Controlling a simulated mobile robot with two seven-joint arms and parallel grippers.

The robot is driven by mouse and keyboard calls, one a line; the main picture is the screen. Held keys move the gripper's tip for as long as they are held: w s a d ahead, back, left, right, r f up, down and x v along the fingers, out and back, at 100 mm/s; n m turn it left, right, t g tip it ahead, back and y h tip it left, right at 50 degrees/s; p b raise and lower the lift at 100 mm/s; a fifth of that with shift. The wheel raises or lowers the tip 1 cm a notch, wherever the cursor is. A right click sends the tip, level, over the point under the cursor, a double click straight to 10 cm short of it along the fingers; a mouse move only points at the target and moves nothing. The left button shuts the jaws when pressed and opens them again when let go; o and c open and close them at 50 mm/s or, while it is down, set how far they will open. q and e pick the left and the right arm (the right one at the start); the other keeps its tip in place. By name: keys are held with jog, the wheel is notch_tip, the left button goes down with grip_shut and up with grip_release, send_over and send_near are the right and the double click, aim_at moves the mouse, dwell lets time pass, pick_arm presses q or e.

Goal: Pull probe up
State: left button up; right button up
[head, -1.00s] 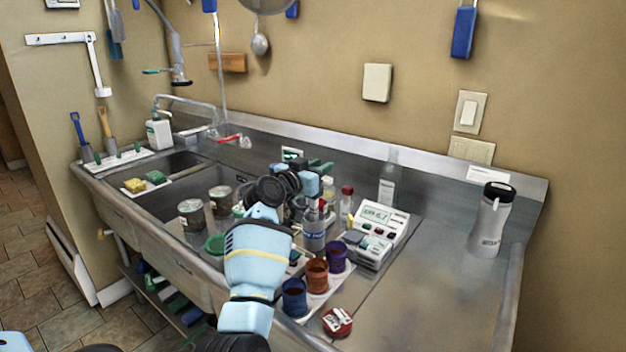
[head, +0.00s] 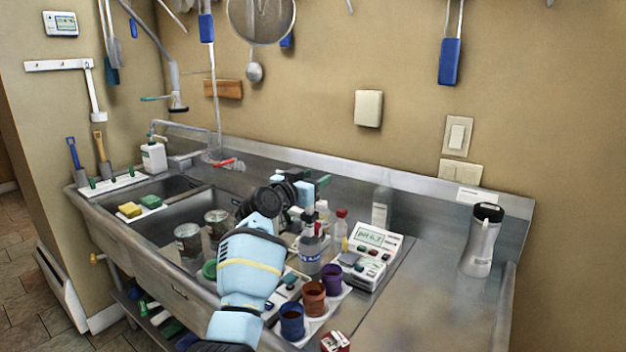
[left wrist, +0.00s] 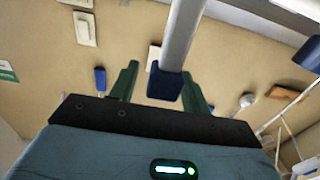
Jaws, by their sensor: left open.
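My left gripper (head: 318,184) is above the counter beside the sink, past a grey labelled bottle (head: 311,252) with a dark top. In the left wrist view its two green fingers (left wrist: 160,74) stand apart. A grey shaft with a dark blue end (left wrist: 165,84) lies between them in that view, which appears upside down. I cannot tell for certain whether this shaft is the probe, nor whether a finger touches it. The white meter (head: 372,256) with a pH display stands right of the bottle. My right gripper is not in view.
Blue (head: 292,320), orange (head: 314,298) and purple (head: 332,279) cups stand in front of the bottle. A red-capped bottle (head: 340,232) is close behind it. A steel flask (head: 482,240) stands at right. The counter between meter and flask is clear.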

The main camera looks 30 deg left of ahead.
pick_arm(q)
jog(key=shift+s, duration=0.1)
jog(key=s, duration=0.7)
jog(key=shift+s+a, duration=0.25)
jog(key=shift+s, duration=0.05)
dwell(0.8)
